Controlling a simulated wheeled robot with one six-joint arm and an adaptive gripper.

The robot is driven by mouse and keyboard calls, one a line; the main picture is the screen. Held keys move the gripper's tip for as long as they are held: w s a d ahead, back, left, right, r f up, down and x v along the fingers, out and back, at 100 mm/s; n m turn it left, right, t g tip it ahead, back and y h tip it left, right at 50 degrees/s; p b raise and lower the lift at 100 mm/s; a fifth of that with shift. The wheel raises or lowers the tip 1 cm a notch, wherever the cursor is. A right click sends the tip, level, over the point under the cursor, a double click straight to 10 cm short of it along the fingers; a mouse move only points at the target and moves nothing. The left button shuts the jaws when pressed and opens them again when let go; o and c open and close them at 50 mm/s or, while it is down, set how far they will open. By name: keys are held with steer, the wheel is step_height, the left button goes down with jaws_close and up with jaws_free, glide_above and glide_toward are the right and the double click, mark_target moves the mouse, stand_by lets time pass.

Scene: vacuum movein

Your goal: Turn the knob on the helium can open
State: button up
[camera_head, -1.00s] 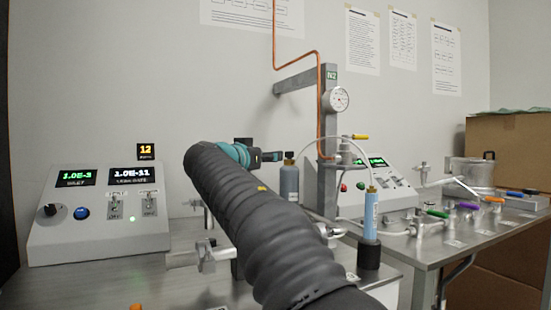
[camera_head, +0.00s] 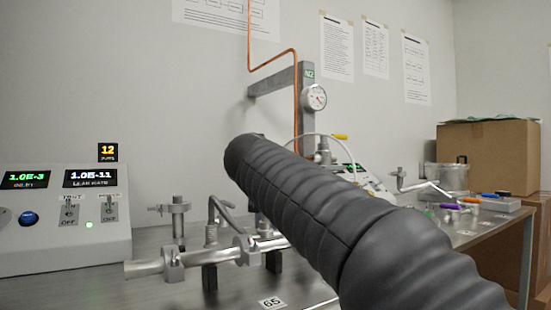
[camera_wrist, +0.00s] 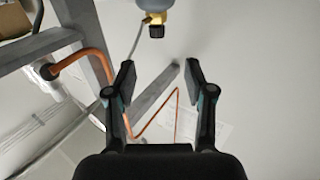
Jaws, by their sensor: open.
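A blue-grey can (camera_wrist: 154,4) is cut off by the top edge of the wrist view. A brass fitting and a black knob (camera_wrist: 156,31) stick out from it, pointing down in the picture. I cannot read a label on it. My gripper (camera_wrist: 160,75) is open, with nothing between its fingers. The knob lies beyond the fingertips, roughly in line with the gap, and apart from them. In the head view my dark sleeved arm hides both the gripper and the can.
A grey post with a gauge (camera_head: 314,97) and a copper pipe (camera_head: 296,85) stand behind my arm. Metal piping (camera_head: 205,255) lies on the bench at front left. A control box (camera_head: 65,235) stands at the left. A cardboard box (camera_head: 487,157) is at the right.

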steer(key=w+p, duration=0.5)
steer(key=w, duration=0.7)
steer(key=shift+w+r, duration=0.1)
steer(key=shift+w, duration=0.1)
steer(key=shift+w+p, duration=0.4)
steer(key=shift+w, duration=0.25)
jaws_close()
